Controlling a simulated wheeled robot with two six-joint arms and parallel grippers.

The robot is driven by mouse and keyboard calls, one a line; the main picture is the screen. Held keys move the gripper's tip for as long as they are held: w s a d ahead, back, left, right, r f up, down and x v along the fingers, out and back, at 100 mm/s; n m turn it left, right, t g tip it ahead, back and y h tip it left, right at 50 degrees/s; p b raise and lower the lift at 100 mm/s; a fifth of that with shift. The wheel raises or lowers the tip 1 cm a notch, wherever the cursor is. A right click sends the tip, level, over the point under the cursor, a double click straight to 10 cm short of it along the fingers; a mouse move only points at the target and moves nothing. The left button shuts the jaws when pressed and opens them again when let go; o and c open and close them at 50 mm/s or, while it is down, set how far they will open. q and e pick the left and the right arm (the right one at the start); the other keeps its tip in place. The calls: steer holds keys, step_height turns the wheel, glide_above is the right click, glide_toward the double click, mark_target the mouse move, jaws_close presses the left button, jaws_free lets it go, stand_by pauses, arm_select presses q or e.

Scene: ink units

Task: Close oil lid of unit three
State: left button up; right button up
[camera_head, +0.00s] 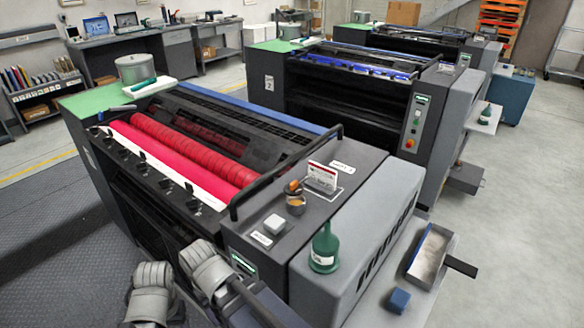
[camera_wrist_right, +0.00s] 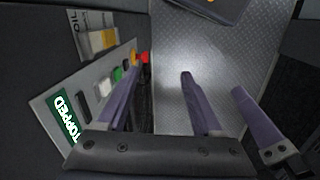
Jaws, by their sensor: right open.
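The near unit (camera_head: 262,142), with red rollers, has a small round oil filler (camera_head: 296,207) with an amber inside on its right end top. A small orange-brown lid (camera_head: 292,187) appears raised at the back of the filler, so the filler looks open. My right gripper (camera_wrist_right: 160,78) is open and empty in the right wrist view, beside the unit's control panel (camera_wrist_right: 95,100) and over patterned metal flooring (camera_wrist_right: 215,50). Grey arm links of mine show at the bottom of the head view. My left gripper is not in view.
Near the filler are a card in a holder (camera_head: 321,178), a white block (camera_head: 274,224) and a black handrail (camera_head: 280,172). A green oil can (camera_head: 325,248) stands to the right, with a metal tray (camera_head: 430,255) beyond it. The panel has a red button (camera_wrist_right: 143,57).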

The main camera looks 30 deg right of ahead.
steer(key=w+d+r+m+p, duration=0.1)
steer(key=w+d+r+p, duration=0.15)
steer(key=r+p, duration=0.75)
steer(key=w+d+r+m+p, duration=0.15)
steer(key=d+r+p, duration=0.25)
steer(key=r+p, duration=0.65)
step_height(320, 180, up, 7)
steer(key=n+y+p, duration=0.1)
steer(key=n+p, duration=0.3)
steer(key=p, duration=0.2)
glide_above(294, 183)
steer(key=shift+w+a, duration=0.1)
steer(key=shift+a, duration=0.15)
steer(key=shift+d, duration=0.35)
step_height(294, 183, down, 8)
steer(key=b, duration=0.7)
steer(key=shift+a+b, duration=0.1)
steer(key=shift+b, duration=0.25)
steer(key=shift+r, duration=0.1)
steer(key=shift+c, duration=0.2)
